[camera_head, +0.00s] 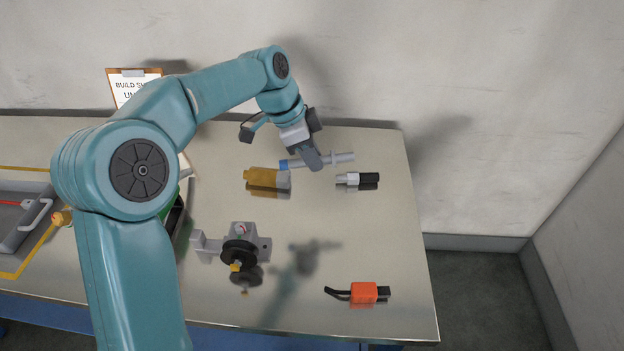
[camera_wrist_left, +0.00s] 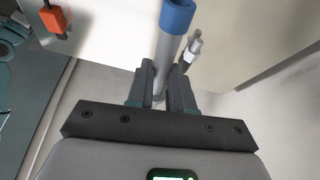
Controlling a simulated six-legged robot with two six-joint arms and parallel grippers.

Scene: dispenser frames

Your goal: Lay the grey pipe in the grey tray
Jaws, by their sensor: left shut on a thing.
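The grey pipe (camera_head: 340,158) with a blue end (camera_head: 284,164) is at the far right part of the table in the head view. My left gripper (camera_head: 313,161) is shut on the pipe near its middle. In the left wrist view the pipe (camera_wrist_left: 167,57) runs out between the fingers of the left gripper (camera_wrist_left: 164,84), blue end outward. I cannot tell how far it is above the table. A grey tray (camera_head: 12,196) lies at the left edge inside yellow tape, cut off by the frame. My right gripper is out of view.
Near the pipe lie an amber cylinder (camera_head: 262,180) and a silver-and-black part (camera_head: 359,179). A grey bracket with a black knob (camera_head: 238,250) and an orange part (camera_head: 364,292) are nearer. My left arm hides some table and a green thing (camera_head: 172,222).

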